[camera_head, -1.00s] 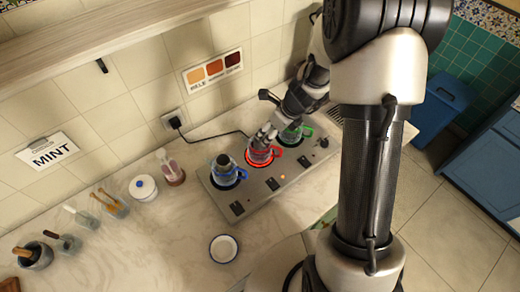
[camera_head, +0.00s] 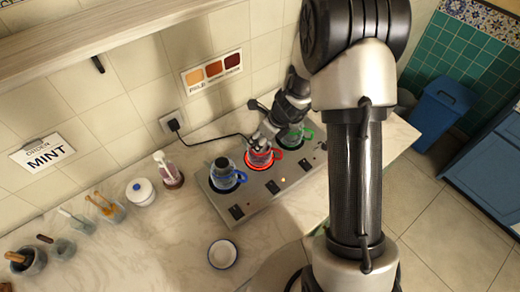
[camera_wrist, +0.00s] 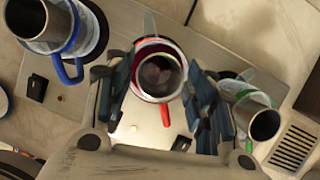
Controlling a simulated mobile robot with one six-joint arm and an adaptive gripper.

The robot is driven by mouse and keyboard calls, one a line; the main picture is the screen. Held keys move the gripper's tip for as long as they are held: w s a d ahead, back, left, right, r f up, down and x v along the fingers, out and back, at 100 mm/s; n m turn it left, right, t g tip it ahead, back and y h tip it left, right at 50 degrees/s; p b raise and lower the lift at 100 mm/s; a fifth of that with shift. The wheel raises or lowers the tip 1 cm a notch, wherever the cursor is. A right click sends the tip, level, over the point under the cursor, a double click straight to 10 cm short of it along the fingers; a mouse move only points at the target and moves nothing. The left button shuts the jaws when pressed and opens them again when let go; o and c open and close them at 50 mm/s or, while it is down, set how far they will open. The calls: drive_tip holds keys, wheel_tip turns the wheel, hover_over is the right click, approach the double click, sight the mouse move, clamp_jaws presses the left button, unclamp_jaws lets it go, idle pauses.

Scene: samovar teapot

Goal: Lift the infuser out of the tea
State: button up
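The red-ringed glass pot (camera_head: 260,160) with a red handle sits on the middle burner. In the wrist view, a round infuser (camera_wrist: 160,74) with a dark inside stands in that pot (camera_wrist: 138,94). My gripper (camera_wrist: 160,86) is open, with one dark finger on each side of the infuser. I cannot tell whether either finger touches it. In the head view my gripper (camera_head: 263,137) is just above the red pot and partly hides it. The blue pot (camera_head: 224,180) and green pot (camera_head: 294,137) stand on either side, each with an infuser.
The pots stand on a grey hot plate (camera_head: 268,190) with dark switches. A white bowl (camera_head: 222,253) is in front. A MINT sign (camera_head: 43,152) hangs on the wall.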

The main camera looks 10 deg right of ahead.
drive_tip(key=c, duration=1)
